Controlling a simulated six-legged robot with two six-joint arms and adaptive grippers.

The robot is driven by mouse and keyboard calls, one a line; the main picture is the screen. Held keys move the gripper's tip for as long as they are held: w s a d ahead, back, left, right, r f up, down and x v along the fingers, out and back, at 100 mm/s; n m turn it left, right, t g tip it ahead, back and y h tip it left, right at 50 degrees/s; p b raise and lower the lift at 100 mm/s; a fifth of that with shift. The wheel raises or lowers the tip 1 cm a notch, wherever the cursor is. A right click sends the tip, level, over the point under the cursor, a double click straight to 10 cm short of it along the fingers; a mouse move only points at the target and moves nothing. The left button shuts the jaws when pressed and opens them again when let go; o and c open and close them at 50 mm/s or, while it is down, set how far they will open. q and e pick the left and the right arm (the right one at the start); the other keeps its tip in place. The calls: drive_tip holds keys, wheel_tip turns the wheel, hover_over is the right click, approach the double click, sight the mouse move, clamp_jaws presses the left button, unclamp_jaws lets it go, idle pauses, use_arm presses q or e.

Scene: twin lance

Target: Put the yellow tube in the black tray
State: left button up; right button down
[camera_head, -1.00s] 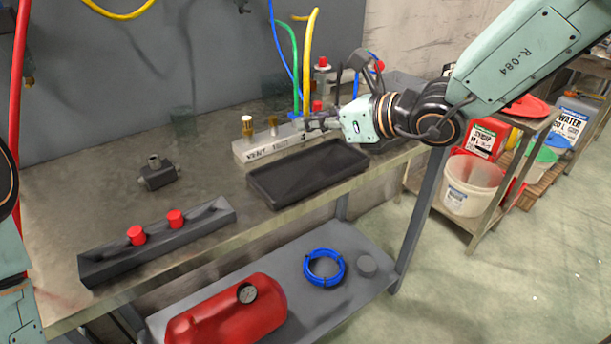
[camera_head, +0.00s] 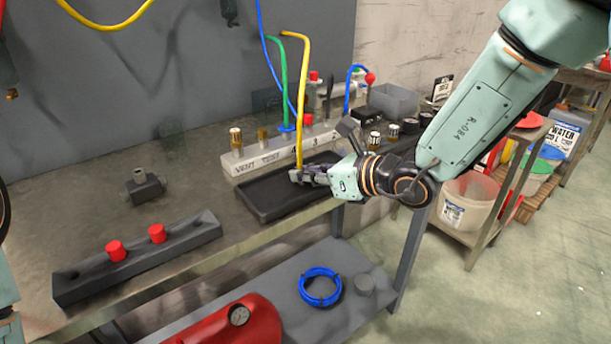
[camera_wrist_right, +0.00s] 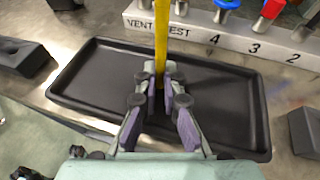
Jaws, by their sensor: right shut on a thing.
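The yellow tube (camera_head: 302,90) stands nearly upright with its top bent over to the left. My right gripper (camera_head: 298,177) is shut on it near its lower end, over the black tray (camera_head: 258,208). In the right wrist view the yellow tube (camera_wrist_right: 161,40) runs up from between the fingertips (camera_wrist_right: 160,85), with the black tray (camera_wrist_right: 225,105) below. I cannot tell whether the tube's lower end touches the tray floor. No loose object shows in the tray. At the left edge only parts of my left arm show; its gripper is out of view.
Behind the tray is a labelled grey block (camera_head: 240,165) with brass and red fittings; green (camera_head: 284,85) and blue tubes rise there. A dark rack (camera_head: 135,262) with two red caps is front left. A grey valve fitting (camera_head: 144,187) lies left, with clear bench around it.

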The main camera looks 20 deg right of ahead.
drive_tip(key=shift+s+r, duration=0.15)
drive_tip(key=shift+s, duration=0.05)
drive_tip(key=shift+d, duration=0.1)
drive_tip(key=c, duration=2)
unclamp_jaws()
drive_tip(key=shift+f, duration=0.25)
drive_tip(key=o, duration=0.3)
drive_tip(key=shift+w, duration=0.15)
drive_tip(key=shift+o, duration=1.1)
drive_tip(key=shift+r, duration=0.1)
